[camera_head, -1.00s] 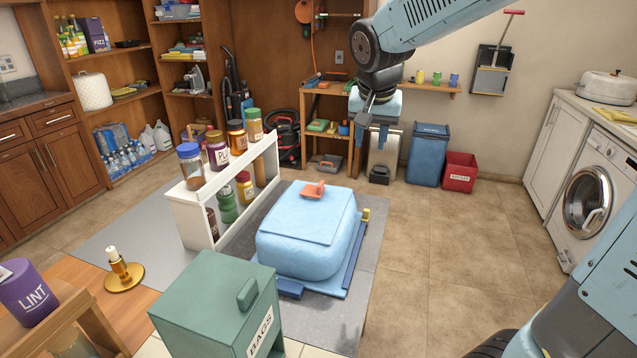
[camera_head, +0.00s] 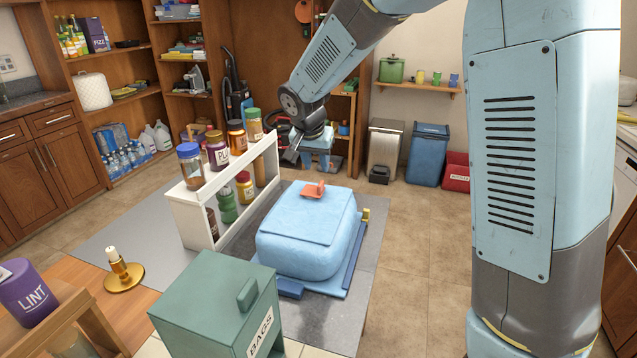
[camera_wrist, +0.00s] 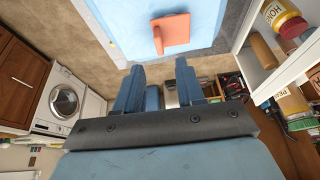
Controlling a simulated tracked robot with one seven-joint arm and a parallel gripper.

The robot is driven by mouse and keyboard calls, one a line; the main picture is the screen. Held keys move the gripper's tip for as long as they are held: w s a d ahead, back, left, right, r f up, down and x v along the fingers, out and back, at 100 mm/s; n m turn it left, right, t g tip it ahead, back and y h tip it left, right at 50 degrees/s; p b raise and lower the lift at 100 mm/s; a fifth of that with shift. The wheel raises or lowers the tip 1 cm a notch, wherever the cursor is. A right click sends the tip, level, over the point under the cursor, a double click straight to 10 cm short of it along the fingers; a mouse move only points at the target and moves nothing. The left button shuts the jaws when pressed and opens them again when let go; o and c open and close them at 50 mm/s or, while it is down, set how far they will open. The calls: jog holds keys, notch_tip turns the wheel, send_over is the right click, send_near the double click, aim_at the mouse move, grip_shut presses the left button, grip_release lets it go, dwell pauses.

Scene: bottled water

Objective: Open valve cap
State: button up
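The cap also shows in the wrist view (camera_wrist: 172,34) near the top, beyond my fingers. My gripper (camera_head: 291,156) is in the air behind and above the tub, near the far end of the white jar rack, apart from the cap. In the wrist view my gripper (camera_wrist: 158,70) has its two blue fingers spread with nothing between them. In the head view its fingertips are small and partly hard to make out.
A white rack (camera_head: 190,208) of jars stands left of the tub. A green box marked BAGS (camera_head: 212,300) stands in front. A brass candle holder (camera_head: 124,278) is at left. Bins (camera_head: 428,155) stand at the back. Floor right of the tub is clear.

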aim_at(320, 183)
jog(key=x, duration=0.8)
jog(key=shift+w+d+f, duration=0.1)
jog(key=shift+f, duration=0.2)
jog(key=shift+c, duration=0.4)
grip_shut()
